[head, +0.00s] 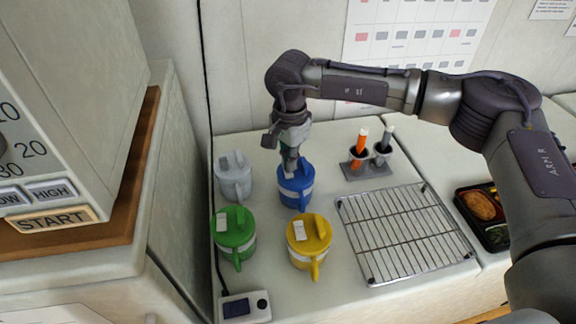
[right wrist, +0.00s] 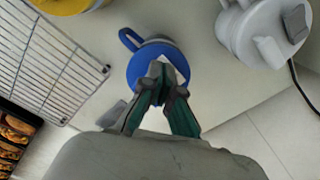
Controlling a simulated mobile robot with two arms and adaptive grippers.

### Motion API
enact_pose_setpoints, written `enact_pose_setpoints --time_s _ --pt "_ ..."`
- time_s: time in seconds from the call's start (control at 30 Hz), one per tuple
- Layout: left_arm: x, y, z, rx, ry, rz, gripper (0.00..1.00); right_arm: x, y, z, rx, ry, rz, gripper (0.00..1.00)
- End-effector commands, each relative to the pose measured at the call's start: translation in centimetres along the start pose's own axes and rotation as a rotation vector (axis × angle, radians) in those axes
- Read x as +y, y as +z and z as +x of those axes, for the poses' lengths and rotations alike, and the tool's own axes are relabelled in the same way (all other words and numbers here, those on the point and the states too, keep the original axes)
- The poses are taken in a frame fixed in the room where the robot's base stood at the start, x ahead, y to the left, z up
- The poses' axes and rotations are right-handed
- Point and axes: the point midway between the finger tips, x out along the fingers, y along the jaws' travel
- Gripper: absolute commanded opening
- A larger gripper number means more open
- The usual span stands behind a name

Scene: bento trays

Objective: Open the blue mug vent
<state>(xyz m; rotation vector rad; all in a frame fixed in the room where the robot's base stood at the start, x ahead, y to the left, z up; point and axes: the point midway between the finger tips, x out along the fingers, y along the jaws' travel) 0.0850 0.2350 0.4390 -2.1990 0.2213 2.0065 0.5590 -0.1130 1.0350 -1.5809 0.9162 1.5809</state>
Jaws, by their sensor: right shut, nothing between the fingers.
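The gripper hides part of the lid, so the vent's state cannot be told. Whether the tips touch the lid is unclear. My left gripper is not in view.
A white mug (head: 234,176), a green mug (head: 233,234) and a yellow mug (head: 309,241) stand close by. A wire rack (head: 405,232) lies to the right, with a holder (head: 366,168) of two pens behind it. A bento tray (head: 463,207) is farther right.

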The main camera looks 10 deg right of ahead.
Motion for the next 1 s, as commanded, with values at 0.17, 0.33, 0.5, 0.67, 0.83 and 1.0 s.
enact_pose_setpoints --time_s 0.17,0.33,0.5,0.67,0.83,1.0 --pt "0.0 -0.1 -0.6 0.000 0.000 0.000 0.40 0.0 0.0 -1.3 0.000 -0.001 0.000 0.00" --pt "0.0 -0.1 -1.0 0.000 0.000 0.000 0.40 0.0 0.0 -2.3 0.000 0.000 0.000 0.00" --pt "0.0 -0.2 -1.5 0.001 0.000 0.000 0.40 0.0 0.0 -3.3 0.000 0.000 0.000 0.00" --pt "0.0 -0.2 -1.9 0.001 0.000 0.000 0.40 0.0 0.0 -4.2 0.000 0.000 0.000 0.00" --pt "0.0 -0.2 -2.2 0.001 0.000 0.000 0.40 0.0 0.0 -5.1 0.000 0.000 0.000 0.00" --pt "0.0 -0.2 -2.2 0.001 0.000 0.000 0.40 0.0 0.0 -5.2 0.000 0.000 0.000 0.00"
